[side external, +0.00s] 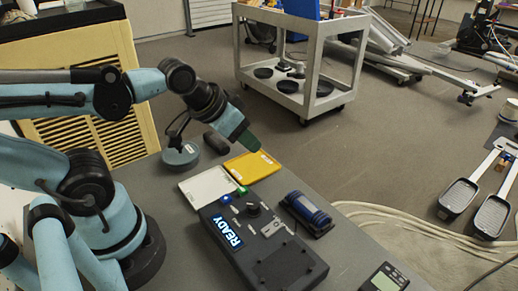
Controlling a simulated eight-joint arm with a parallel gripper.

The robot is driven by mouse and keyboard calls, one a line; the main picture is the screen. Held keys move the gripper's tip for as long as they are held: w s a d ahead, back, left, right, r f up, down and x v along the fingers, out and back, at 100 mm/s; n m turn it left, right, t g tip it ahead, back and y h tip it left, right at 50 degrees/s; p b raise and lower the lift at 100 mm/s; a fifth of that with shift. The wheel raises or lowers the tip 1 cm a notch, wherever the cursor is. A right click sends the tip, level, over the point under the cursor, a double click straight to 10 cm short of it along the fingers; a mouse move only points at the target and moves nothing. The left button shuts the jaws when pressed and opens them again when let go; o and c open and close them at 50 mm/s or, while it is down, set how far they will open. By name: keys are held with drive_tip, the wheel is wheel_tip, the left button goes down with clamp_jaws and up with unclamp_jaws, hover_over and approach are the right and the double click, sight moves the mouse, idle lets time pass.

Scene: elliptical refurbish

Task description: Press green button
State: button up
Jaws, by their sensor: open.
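The green button (242,191) is a small raised cap on the far end of a dark control box (290,268). A blue button (226,199) sits just left of it. The box has a lit display (226,232) that reads READY. My gripper (249,140) points down and to the right, above and beyond the green button and apart from it. Its dark green tip shows over the far edge of the yellow case. Its jaws are open, and I see nothing held. The gap between the fingers is hard to see from this side.
A white case (208,187) and a yellow case (252,166) lie just beyond the box. A grey-blue round piece (181,156) and a black cylinder (215,142) are at the back. A meter (385,281) lies at front right.

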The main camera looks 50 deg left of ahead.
clamp_jaws()
idle(1.6)
